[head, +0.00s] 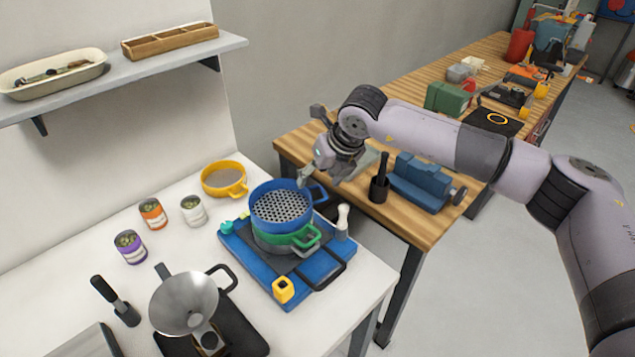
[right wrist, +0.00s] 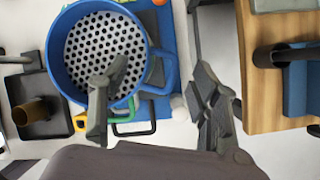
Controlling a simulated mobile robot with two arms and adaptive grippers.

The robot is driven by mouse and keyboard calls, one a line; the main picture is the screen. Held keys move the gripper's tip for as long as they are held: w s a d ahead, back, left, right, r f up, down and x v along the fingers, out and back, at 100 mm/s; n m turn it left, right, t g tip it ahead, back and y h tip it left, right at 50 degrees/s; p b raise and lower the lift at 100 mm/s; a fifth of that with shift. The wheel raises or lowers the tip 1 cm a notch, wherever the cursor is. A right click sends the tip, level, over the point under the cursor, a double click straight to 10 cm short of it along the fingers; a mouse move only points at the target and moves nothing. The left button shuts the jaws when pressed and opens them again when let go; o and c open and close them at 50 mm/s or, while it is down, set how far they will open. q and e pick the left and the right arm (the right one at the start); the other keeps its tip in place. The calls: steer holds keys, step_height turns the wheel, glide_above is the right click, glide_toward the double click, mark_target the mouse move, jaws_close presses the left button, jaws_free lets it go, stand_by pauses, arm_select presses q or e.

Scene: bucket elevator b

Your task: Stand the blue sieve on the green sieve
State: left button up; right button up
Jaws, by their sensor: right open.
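The blue sieve (head: 253,206), with a perforated metal bottom, sits on top of the green sieve (head: 290,241) in the head view and looks about level. The green sieve is mostly hidden beneath it; its handle shows. In the right wrist view the blue sieve (right wrist: 57,72) is seen from above, and part of a green handle (right wrist: 122,117) shows below it. My right gripper (head: 322,172) is open at the blue sieve's right handle. In the right wrist view, one finger overlaps the sieve's bowl and the other is beyond the handle; contact cannot be told. My left gripper is out of view.
The stack stands on a blue base (head: 316,266) with a yellow block (head: 284,290) at its front. A yellow sieve (head: 224,190) and several cans are behind and left. A metal funnel (head: 182,302) stands at the front. A wooden bench (head: 425,225) with tools is at right.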

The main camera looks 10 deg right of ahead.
steer(key=b+v, duration=0.2)
steer(key=v, duration=0.7)
steer(key=shift+s+d+r, duration=0.15)
steer(key=shift+s+r, duration=0.1)
steer(key=shift+s, duration=0.05)
